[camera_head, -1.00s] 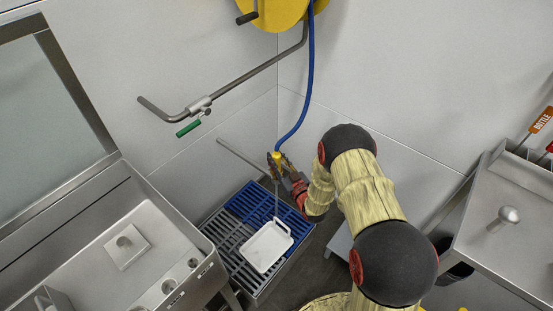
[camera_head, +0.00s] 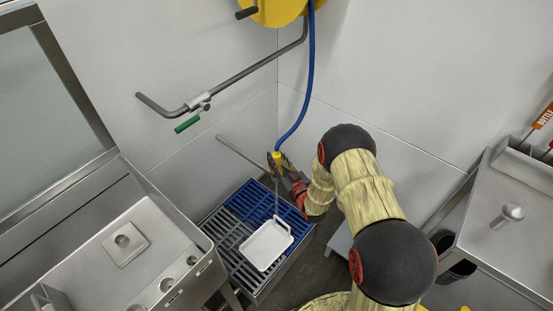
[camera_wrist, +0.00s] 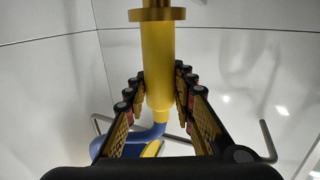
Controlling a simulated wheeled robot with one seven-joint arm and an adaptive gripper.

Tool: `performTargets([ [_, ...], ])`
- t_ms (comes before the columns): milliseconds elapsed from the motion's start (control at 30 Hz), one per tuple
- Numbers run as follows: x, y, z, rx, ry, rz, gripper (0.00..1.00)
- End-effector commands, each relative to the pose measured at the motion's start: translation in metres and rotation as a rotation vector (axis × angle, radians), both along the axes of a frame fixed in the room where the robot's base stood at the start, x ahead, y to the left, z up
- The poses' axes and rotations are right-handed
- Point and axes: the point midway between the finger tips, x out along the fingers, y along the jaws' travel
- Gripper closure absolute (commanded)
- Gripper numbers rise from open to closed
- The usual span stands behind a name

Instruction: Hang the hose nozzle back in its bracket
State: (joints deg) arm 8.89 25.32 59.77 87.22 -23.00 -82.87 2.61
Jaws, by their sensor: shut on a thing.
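The hose nozzle (camera_wrist: 158,65) is yellow with a brass collar and fills the top middle of the wrist view. My gripper (camera_wrist: 161,100) is shut on its yellow body, one finger on each side. In the head view the nozzle (camera_head: 277,156) is a small yellow piece at my gripper (camera_head: 281,165), above the floor grate. A blue hose (camera_head: 311,70) runs from the nozzle up to the yellow reel (camera_head: 278,12). I cannot make out the bracket with certainty in either view.
A grey pipe (camera_head: 245,75) with a green-handled valve (camera_head: 187,124) runs along the wall. A white tray (camera_head: 266,246) lies on the blue and grey grate (camera_head: 240,218). A steel sink (camera_head: 152,238) stands left, a steel counter (camera_head: 475,222) right.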

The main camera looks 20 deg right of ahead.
Motion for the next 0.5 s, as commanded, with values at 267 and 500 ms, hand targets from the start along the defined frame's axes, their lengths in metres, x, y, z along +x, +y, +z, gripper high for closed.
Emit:
performTargets([
  [267, 0.001, 0.0, -0.005, 0.0, -0.003, 0.0, 1.0],
  [500, 0.001, 0.0, -0.011, 0.0, -0.003, 0.0, 1.0],
])
